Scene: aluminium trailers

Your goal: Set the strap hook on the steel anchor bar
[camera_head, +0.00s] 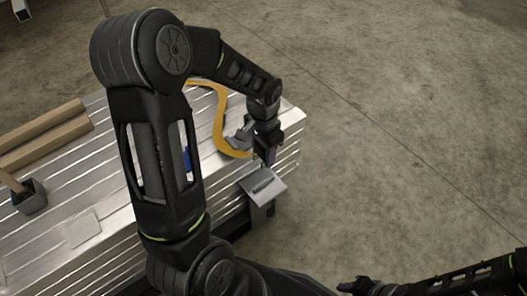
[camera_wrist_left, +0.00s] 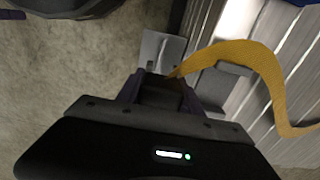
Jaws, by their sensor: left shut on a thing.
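My left gripper (camera_head: 266,157) points down at the near right corner of the trailer bed, shut on the end of the yellow strap (camera_head: 219,120). The strap hook itself is hidden between and behind the fingers. In the left wrist view the strap (camera_wrist_left: 262,62) runs from the fingertips (camera_wrist_left: 160,82) up and right over the bed. A grey steel plate with a short dark bar (camera_head: 263,186), likely the anchor, sticks out just below the gripper; the plate also shows in the left wrist view (camera_wrist_left: 158,46). I cannot tell if the hook touches it. My right gripper (camera_head: 362,288) is low right, away from the trailer.
The aluminium trailer bed (camera_head: 120,215) carries wooden beams (camera_head: 42,132) and a dark box with a wooden handle (camera_head: 30,197) at left. A grey fitting (camera_head: 238,136) is beside the strap. Concrete floor (camera_head: 400,120) at right is clear.

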